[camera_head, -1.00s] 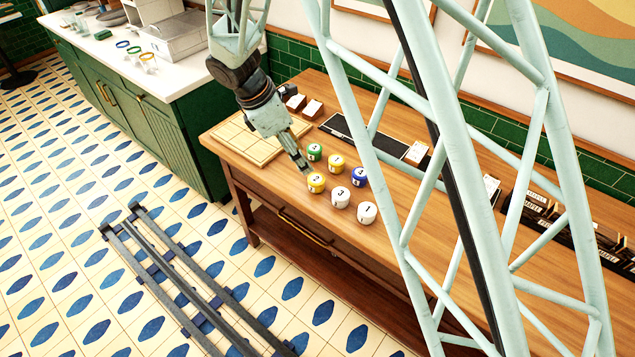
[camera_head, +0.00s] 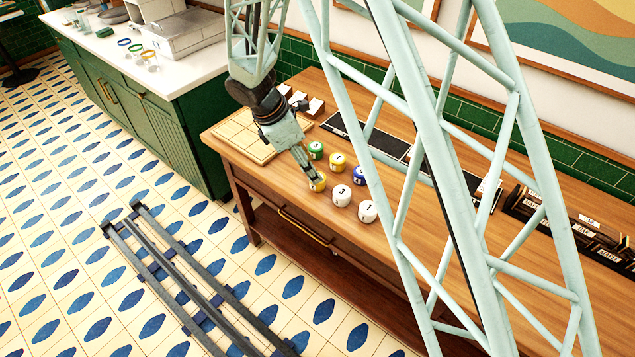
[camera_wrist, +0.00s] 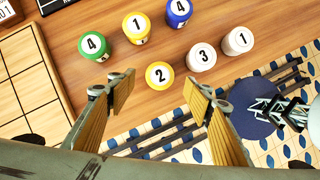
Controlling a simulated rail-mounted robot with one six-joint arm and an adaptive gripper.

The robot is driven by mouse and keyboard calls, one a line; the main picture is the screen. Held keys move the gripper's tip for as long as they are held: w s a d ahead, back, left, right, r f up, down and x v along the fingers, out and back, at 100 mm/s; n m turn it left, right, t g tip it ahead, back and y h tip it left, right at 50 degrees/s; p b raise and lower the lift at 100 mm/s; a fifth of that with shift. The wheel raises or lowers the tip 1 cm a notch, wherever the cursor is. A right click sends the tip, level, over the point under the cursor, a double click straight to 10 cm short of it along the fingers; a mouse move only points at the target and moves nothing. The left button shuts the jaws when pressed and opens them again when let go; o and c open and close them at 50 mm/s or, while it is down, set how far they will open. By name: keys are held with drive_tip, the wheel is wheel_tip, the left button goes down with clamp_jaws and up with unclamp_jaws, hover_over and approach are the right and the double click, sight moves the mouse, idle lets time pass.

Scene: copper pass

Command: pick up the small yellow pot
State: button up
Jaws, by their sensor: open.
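Two yellow pots stand on the wooden table. The one marked 2 (camera_head: 317,186) is at the near left of the pot group and partly hidden by my gripper (camera_head: 312,176) in the head view. In the wrist view this pot (camera_wrist: 159,76) shows between and just beyond my fingertips (camera_wrist: 157,94), with no visible contact. The yellow pot marked 1 (camera_head: 337,159) stands behind it, and also shows in the wrist view (camera_wrist: 136,27). My gripper is open and empty, pointing down at the pot marked 2.
A green pot (camera_head: 316,149), a blue pot (camera_head: 360,176) and two white pots (camera_head: 341,195) stand close around. A wooden board (camera_head: 240,139) lies to the left. Dark trays and racks (camera_head: 560,220) line the table's back and right. The table's front edge is near.

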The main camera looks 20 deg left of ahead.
sight(319, 187)
drive_tip(key=shift+x, duration=1.2)
drive_tip(key=shift+f, duration=0.1)
drive_tip(key=shift+x, duration=2.5)
drive_tip(key=shift+c, duration=0.9)
drive_tip(key=c, duration=0.8)
